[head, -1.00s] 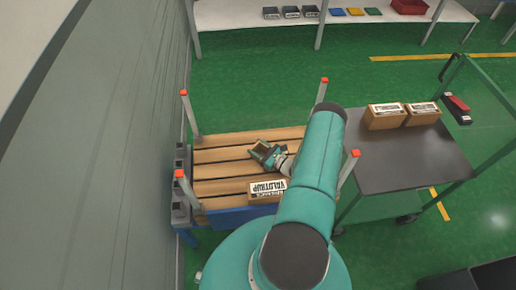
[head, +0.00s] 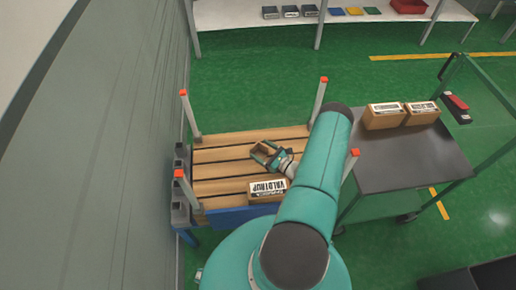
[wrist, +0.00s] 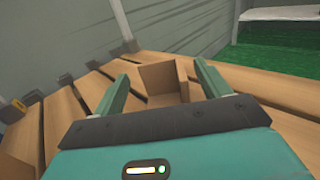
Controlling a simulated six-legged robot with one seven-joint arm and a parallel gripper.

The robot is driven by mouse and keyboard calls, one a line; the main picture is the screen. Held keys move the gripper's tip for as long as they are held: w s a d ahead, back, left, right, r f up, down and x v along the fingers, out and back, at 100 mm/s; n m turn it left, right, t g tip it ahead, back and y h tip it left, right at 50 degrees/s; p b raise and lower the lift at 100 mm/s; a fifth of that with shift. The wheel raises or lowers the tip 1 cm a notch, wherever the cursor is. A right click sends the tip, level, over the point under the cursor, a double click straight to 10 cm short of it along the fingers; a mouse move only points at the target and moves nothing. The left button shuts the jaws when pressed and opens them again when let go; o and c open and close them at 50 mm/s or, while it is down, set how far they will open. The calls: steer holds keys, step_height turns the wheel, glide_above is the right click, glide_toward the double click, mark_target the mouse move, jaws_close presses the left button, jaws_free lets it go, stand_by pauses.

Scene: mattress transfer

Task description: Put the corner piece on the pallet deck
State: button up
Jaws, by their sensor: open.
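The corner piece (wrist: 158,78) is a brown, angled block of cardboard look. In the wrist view it stands between the two green fingers of my gripper (wrist: 163,72) and appears to rest on the pallet deck (wrist: 62,125). My gripper is open, with a visible gap at the right finger; whether the left finger touches the piece I cannot tell. The head view shows my gripper (head: 265,151) low over the middle right of the slatted wooden deck (head: 220,171), with the corner piece partly hidden in it.
A printed carton (head: 267,190) lies on the deck's front edge, close to my gripper. Upright posts with red tips (head: 183,93) stand at the pallet corners. A dark cart (head: 410,165) with two cartons (head: 385,117) stands to the right. A wall (head: 100,130) runs along the left.

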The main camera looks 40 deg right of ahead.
steer(key=s, duration=0.2)
steer(key=s+d, duration=0.1)
steer(key=s, duration=0.1)
steer(key=shift+s, duration=0.3)
steer(key=w+a+r+n+g+y, duration=0.3)
steer(key=w+r+n+y, duration=0.15)
steer(key=r, duration=0.35)
steer(key=w+a+r+n+g+y, duration=0.3)
steer(key=a+r+n, duration=0.15)
steer(key=r, duration=0.35)
steer(key=a+r+n+g, duration=0.7)
steer(key=a+r+n, duration=0.25)
steer(key=r, duration=0.45)
steer(key=s+a+r+n+h, duration=0.3)
steer(key=s+a+r+n, duration=0.2)
steer(key=r, duration=0.3)
steer(key=s+a+r+n+h, duration=0.4)
steer(key=s+a+r+n, duration=0.1)
steer(key=s+r, duration=0.1)
steer(key=s+a+r+n+t+h, duration=0.1)
steer(key=s+a+r+n+h, duration=0.3)
steer(key=r, duration=0.5)
steer(key=shift+s+a+r+n, duration=0.3)
steer(key=shift+s+a+n, duration=0.45)
steer(key=shift+s, duration=0.6)
